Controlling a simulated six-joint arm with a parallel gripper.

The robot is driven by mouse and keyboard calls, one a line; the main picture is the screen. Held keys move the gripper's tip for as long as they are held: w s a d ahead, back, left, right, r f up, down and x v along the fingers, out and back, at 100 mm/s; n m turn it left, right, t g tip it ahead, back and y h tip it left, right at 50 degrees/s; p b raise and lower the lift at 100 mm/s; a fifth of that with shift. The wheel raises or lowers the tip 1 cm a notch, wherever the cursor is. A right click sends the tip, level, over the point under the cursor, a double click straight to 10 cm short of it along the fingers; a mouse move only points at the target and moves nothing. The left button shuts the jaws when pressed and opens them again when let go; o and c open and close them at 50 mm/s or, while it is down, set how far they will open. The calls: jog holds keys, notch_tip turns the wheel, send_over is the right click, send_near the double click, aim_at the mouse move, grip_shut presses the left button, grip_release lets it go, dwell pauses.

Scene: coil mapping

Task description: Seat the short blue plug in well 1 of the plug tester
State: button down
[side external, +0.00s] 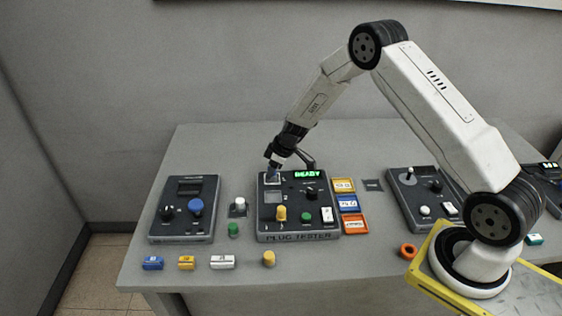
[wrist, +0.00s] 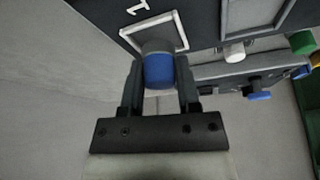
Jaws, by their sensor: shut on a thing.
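The short blue plug (wrist: 158,72) is between the two fingers of my gripper (wrist: 158,64) in the wrist view, which is shut on it. Its grey end points at the white-framed square of well 1 (wrist: 183,35), marked "1", and overlaps the frame. I cannot tell whether that end is inside the well or just above it. In the side external view my gripper (side external: 273,165) is over the back left corner of the plug tester (side external: 300,226), at well 1 (side external: 272,181). The gripper mostly hides the plug there.
A yellow knob (side external: 280,213) and green button (side external: 305,216) stand on the tester. Colored trays (side external: 348,204) lie at its right. A green plug (side external: 234,230) and yellow plug (side external: 268,258) stand on the table (side external: 200,275).

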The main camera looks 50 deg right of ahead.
jog(key=shift+f, duration=0.5)
dwell(1.1)
grip_release()
dwell(0.5)
jog(key=shift+r, duration=0.15)
jog(key=shift+r, duration=3.3)
